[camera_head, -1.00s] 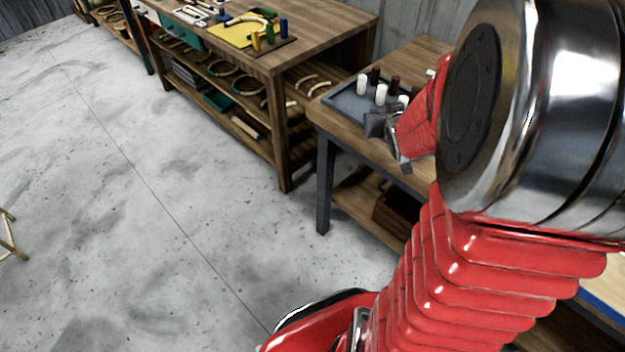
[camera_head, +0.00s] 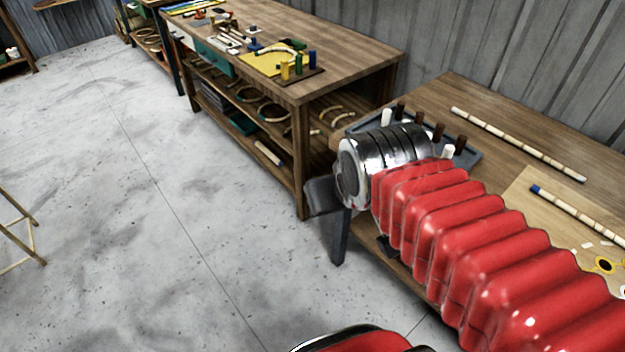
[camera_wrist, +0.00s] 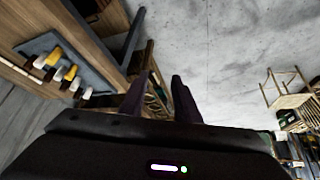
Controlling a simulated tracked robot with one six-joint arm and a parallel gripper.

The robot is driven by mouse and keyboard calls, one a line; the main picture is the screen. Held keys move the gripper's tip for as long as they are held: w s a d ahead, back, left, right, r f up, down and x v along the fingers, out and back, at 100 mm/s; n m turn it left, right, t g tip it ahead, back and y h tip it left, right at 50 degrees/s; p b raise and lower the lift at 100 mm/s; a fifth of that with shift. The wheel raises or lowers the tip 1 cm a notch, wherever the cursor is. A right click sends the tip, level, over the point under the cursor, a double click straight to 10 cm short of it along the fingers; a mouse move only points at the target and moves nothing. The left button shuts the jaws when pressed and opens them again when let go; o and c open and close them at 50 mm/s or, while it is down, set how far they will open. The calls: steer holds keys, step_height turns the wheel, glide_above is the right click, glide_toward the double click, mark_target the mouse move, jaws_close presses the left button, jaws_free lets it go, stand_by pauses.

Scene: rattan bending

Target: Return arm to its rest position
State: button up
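My arm with red ribbed covers reaches in from the lower right in the head view and ends in a silver joint beside the near workbench. My gripper (camera_head: 322,196) shows there only as a dark shape past the joint, partly hidden, in front of the bench's left end. In the wrist view my gripper (camera_wrist: 163,80) has its two dark fingers apart, with nothing seen between them.
A grey tray (camera_head: 468,157) with white and brown pegs is on the near bench (camera_head: 437,97), partly behind my arm. Two segmented rods (camera_head: 515,143) lie to its right. A larger workbench (camera_head: 345,45) with shelves stands behind. Concrete floor at left is open.

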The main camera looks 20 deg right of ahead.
steer(key=shift+n+g+y, duration=0.3)
steer(key=shift+g, duration=0.1)
steer(key=s+a, duration=0.2)
steer(key=s, duration=0.1)
steer(key=shift+s+a+r, duration=0.1)
steer(key=shift+a+r, duration=0.05)
steer(key=shift+a, duration=0.1)
stand_by(0.4)
